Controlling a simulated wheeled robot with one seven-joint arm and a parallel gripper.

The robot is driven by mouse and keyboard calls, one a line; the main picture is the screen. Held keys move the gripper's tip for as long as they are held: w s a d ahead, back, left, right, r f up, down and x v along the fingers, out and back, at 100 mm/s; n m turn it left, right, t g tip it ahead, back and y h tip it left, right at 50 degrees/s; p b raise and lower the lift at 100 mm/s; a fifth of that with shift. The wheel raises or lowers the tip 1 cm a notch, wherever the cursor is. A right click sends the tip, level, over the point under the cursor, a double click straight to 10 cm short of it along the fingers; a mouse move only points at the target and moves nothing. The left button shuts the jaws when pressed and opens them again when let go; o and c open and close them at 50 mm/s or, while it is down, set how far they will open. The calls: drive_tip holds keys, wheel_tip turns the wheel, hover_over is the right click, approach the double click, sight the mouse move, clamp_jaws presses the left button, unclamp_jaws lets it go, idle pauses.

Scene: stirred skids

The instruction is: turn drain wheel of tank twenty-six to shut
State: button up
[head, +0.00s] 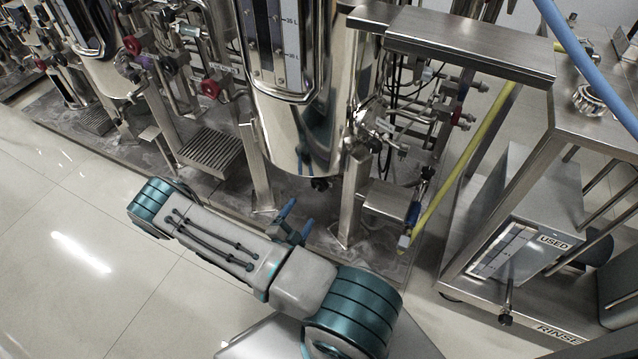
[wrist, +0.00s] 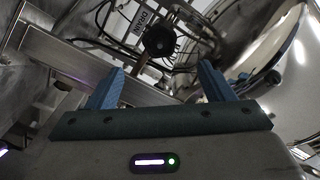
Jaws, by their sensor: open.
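A steel tank (head: 300,130) with a sight gauge stands at the centre of the head view. A small dark knob (head: 320,184) sits at its underside. In the wrist view a black hand wheel (wrist: 160,40) shows ahead, between and beyond the fingertips. I cannot read a tank number. My gripper (head: 296,220) is low in front of the tank, its blue fingers pointing up towards the underside. It also shows in the wrist view (wrist: 162,72), open and empty, apart from the wheel.
Steel legs (head: 352,198) and pipework flank the tank. A yellow pole (head: 465,165) leans at the right. The tiled floor (head: 90,240) at left is clear.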

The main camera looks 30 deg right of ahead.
sight(318, 187)
drive_tip(key=b+x, duration=0.2)
drive_tip(key=x, duration=0.4)
drive_tip(key=b+x, duration=0.2)
drive_tip(key=x, duration=0.4)
drive_tip(key=shift+w+d+f, duration=0.2)
drive_tip(key=shift+d, duration=0.1)
drive_tip(key=shift+w+d+r, duration=0.1)
drive_tip(key=shift+w+d, duration=0.15)
drive_tip(key=shift+d, duration=0.2)
drive_tip(key=c, duration=1)
